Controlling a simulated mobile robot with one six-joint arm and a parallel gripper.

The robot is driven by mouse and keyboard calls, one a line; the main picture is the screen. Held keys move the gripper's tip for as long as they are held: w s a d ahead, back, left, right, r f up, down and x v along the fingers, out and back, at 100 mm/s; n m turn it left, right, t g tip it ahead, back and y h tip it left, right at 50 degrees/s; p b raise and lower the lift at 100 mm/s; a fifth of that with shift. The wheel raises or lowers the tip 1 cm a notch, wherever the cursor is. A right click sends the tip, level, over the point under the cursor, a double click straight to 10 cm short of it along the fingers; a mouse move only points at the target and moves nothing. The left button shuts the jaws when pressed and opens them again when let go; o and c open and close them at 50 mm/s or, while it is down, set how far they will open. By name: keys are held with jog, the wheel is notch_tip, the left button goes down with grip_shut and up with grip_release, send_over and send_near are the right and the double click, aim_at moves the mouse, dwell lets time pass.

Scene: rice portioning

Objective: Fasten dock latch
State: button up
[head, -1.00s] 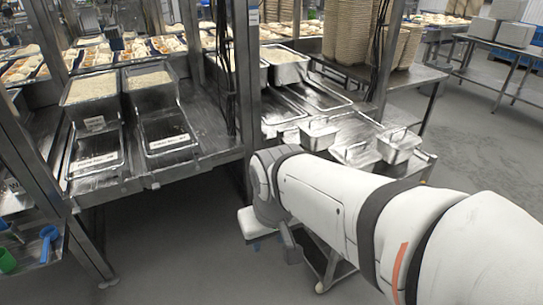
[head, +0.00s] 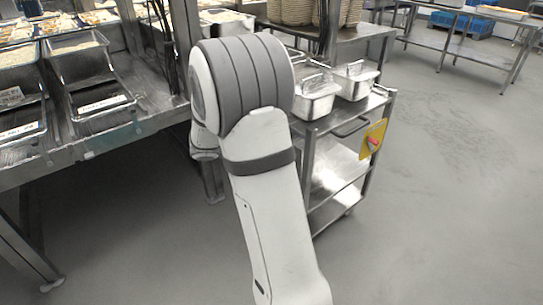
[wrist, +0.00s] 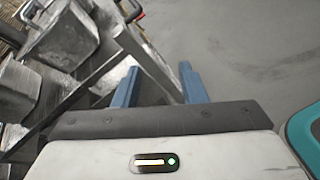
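A yellow plate (head: 372,138) with a red lever (head: 373,141) is on the right end of a steel cart (head: 312,165) in the head view. It looks like the dock latch; whether it is fastened, I cannot tell. My gripper (wrist: 160,82) shows in the wrist view as two blue fingers held well apart, with nothing between them. It is open near the cart's steel frame; I cannot tell whether it touches it. In the head view my arm hides the gripper and part of the cart.
Lidded steel pans (head: 317,97) stand on the cart top, and a dark handle (head: 350,127) sticks out from its end. A steel counter (head: 95,140) with trays is at left. A teal-edged object (wrist: 300,135) is at the wrist view's right. Grey floor at right is clear.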

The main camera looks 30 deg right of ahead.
jog(key=w+d+f+n+t+h+b, duration=0.35)
jog(key=w+d+f+n+b, duration=0.2)
jog(key=w+f, duration=0.5)
jog(key=shift+n+h, duration=0.35)
jog(key=shift+h, duration=0.2)
jog(key=d, duration=0.2)
jog(key=d+b, duration=0.1)
jog(key=d, duration=0.1)
jog(key=d+b, duration=0.1)
jog(key=d, duration=0.2)
jog(key=shift+w+f, duration=0.1)
jog(key=shift+f, duration=0.15)
jog(key=shift+c, duration=0.5)
grip_shut()
